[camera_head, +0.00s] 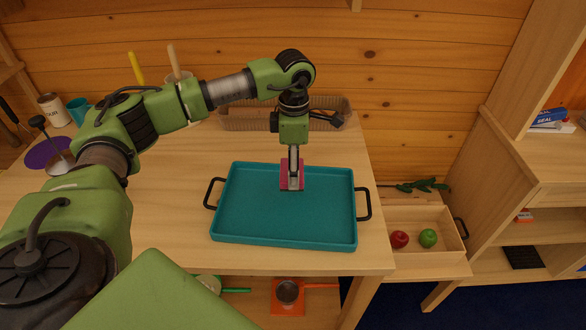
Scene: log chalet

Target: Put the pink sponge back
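The pink sponge (284,178) is at the back part of the teal tray (234,224), mostly behind my gripper, with pink showing on both sides of the fingers. I cannot tell whether it rests on the tray or is held just above it. My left gripper (293,183) points straight down at the sponge, its fingers overlapping it in view. The fingers are seen nearly edge-on, so their grip on the sponge is unclear. My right gripper is not in view.
The tray has black handles and stands on a wooden table. A grey-brown basket (237,117) stands behind it against the log wall. Cups and a purple disc (40,154) are at the left. A low wooden box (430,257) holds a red apple (400,239) and a green apple (428,238).

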